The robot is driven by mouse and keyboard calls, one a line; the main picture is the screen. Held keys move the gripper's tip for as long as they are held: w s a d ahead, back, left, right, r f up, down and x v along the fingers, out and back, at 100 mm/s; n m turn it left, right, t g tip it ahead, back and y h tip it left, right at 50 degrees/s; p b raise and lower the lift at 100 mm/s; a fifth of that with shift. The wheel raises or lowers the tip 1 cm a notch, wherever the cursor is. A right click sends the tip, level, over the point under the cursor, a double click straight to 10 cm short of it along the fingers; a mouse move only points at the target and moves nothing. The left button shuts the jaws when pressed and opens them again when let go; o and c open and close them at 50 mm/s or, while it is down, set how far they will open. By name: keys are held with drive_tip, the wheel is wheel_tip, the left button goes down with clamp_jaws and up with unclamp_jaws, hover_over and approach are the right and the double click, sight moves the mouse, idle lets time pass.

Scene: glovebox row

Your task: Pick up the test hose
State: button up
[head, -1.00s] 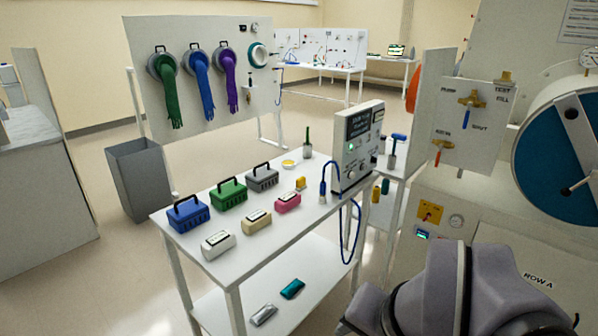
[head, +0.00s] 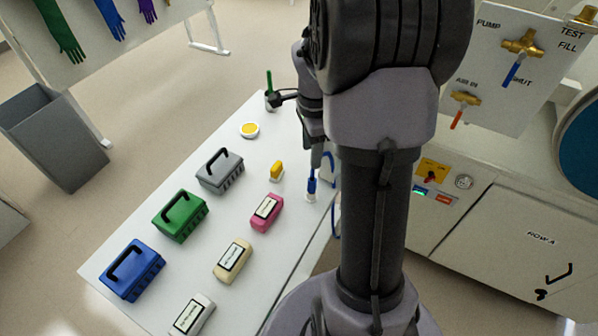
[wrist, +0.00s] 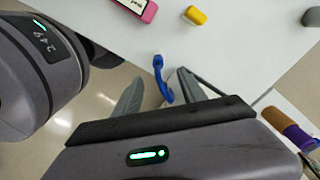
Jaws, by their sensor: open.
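The test hose (head: 312,184) is blue with a pale end and stands at the right edge of the white table; part of it curves down beside my arm. It also shows in the wrist view (wrist: 159,70), between my spread fingers in the picture. My gripper (wrist: 160,80) is open, with a grey finger on each side of the hose and nothing visibly clamped. In the head view my gripper (head: 316,160) is just above the hose's blue part, partly hidden by my arm. Whether the fingers touch the hose cannot be told. My arm hides the tester box.
A pink case (head: 266,212) and a yellow block (head: 277,171) lie left of the hose. Several toolboxes, including a grey one (head: 220,171), line the table's left side. A green-handled tool stands in a cup (head: 270,100) behind. A valve panel (head: 498,75) is at right.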

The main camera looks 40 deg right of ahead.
sight(312, 180)
wheel_tip(312, 180, down, 8)
drive_tip(key=shift+f+b, duration=0.15)
drive_tip(key=shift+b, duration=1.05)
drive_tip(key=f+b, duration=0.1)
drive_tip(key=f, duration=0.2)
drive_tip(key=f+b, duration=0.1)
drive_tip(key=f, duration=0.1)
drive_tip(key=shift+s+d+f+b, duration=0.1)
drive_tip(key=shift+s+f+b, duration=0.15)
drive_tip(key=shift+s+b, duration=0.1)
drive_tip(key=shift+r, duration=0.15)
drive_tip(key=shift+c, duration=0.7)
clamp_jaws()
